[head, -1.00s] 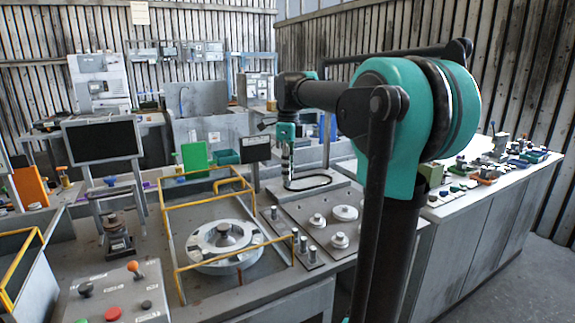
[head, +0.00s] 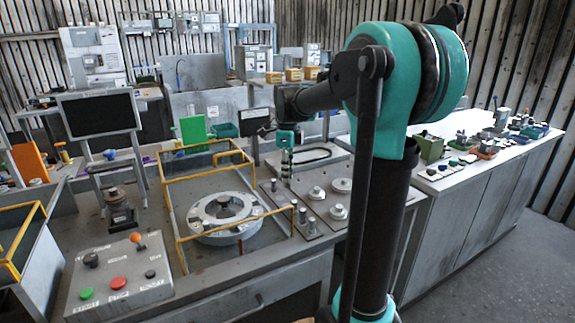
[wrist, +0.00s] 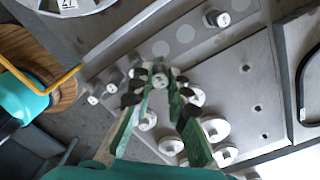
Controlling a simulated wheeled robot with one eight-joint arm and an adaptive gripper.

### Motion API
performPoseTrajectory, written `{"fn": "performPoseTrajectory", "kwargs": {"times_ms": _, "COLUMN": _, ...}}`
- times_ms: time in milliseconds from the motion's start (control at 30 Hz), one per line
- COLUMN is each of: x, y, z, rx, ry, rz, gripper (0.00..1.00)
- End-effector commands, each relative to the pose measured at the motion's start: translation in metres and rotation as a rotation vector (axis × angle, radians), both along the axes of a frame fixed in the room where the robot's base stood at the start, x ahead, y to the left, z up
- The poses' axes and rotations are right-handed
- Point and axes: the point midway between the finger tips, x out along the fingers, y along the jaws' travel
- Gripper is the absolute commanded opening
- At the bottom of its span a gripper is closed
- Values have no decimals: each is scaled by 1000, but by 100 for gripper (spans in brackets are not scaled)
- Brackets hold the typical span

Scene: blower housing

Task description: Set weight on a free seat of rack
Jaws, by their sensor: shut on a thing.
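My gripper (wrist: 160,82) is shut on a small metal weight (wrist: 160,79), whose round top shows between the dark fingertips in the wrist view. In the head view my gripper (head: 286,170) hangs over the back part of the bench plates. The rack is a narrow grey strip (wrist: 172,42). Two flat round seats on it, one (wrist: 184,34) and another (wrist: 160,48), are bare. A weight (wrist: 217,18) stands at its far end, and small weights (wrist: 112,87) stand toward its other end. The held weight appears just beside the strip; its height above it is unclear.
A plate (head: 327,212) with several larger disc weights lies right of the rack. A yellow rail frame (head: 170,205) surrounds a round metal housing (head: 224,215) to the left. A control box (head: 118,275) with buttons stands at the front left.

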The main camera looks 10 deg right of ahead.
Motion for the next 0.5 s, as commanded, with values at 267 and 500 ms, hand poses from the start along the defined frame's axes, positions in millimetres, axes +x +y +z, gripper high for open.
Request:
{"fn": "performPoseTrajectory", "kwargs": {"times_ms": 267, "x": 0, "y": 0, "z": -29, "rx": 0, "ry": 0, "rz": 0, "gripper": 0}}
{"fn": "performPoseTrajectory", "kwargs": {"times_ms": 500, "x": 0, "y": 0, "z": -46, "rx": 0, "ry": 0, "rz": 0, "gripper": 0}}
